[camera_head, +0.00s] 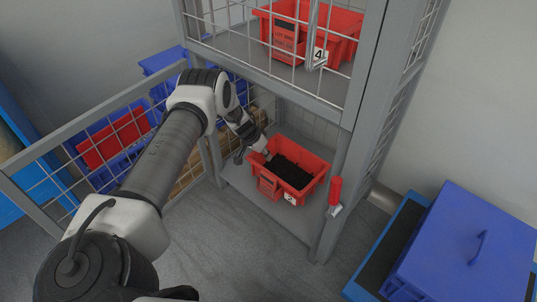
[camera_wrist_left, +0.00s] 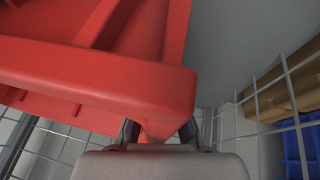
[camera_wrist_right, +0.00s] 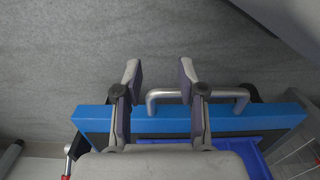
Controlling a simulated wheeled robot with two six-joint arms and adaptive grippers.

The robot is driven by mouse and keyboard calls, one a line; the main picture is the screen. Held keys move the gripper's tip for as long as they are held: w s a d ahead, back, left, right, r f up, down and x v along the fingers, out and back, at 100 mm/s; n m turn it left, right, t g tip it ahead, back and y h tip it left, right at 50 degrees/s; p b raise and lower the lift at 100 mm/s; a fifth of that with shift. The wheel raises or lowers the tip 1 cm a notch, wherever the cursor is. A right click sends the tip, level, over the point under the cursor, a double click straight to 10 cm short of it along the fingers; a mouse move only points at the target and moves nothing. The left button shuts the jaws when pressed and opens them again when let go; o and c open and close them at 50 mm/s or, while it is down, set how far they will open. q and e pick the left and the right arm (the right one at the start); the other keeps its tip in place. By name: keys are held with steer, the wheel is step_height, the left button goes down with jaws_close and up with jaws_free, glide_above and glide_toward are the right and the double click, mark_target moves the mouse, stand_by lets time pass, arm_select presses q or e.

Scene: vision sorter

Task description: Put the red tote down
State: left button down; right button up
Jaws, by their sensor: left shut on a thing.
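A red tote (camera_head: 318,182) with dark contents is in the lower bay of the grey rack, over the lower shelf (camera_head: 255,205). Its front carries a label and a number tag. I cannot tell whether its base touches the shelf. My left gripper (camera_head: 262,152) is at the tote's left side, shut on its rim. In the left wrist view the red tote (camera_wrist_left: 100,75) fills the upper left, and my left gripper (camera_wrist_left: 160,132) has a red part between its fingers. My right gripper (camera_wrist_right: 158,80) is open and empty, above a blue-edged cart.
Another red tote (camera_head: 340,25), by tag 4, sits on the upper shelf. A mesh door (camera_head: 95,135) stands open at left, with blue bins behind it. A red-handled latch (camera_head: 335,192) is on the right post. A blue lidded box (camera_head: 465,245) stands at right. Grey floor lies in front.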

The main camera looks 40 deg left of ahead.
arm_select(q)
steer(key=shift+w+a+f+b, duration=0.1)
steer(key=shift+w+a+b, duration=0.05)
steer(key=shift+w, duration=0.3)
steer(key=shift+w+a+f+b, duration=0.1)
steer(key=shift+w+b, duration=0.05)
steer(key=shift+w, duration=0.3)
steer(key=f+b, duration=0.3)
steer(key=shift+w+f+b, duration=0.2)
steer(key=shift+f+b, duration=0.15)
steer(key=shift+b, duration=0.05)
steer(key=shift+r, duration=0.25)
steer(key=c, duration=1.7)
jaws_free()
steer(key=shift+s+f, duration=0.1)
steer(key=shift+f, duration=0.05)
steer(key=o, duration=0.4)
arm_select(e)
step_height(320, 180, down, 5)
steer(key=shift+w+d+r, duration=0.1)
steer(key=shift+w, duration=0.05)
arm_select(q)
steer(key=p+v, duration=0.6)
steer(key=v, duration=0.1)
steer(key=shift+s+a+r, duration=0.1)
steer(key=shift+r, duration=0.3)
arm_select(e)
step_height(320, 180, up, 6)
steer(key=shift+s, duration=0.2)
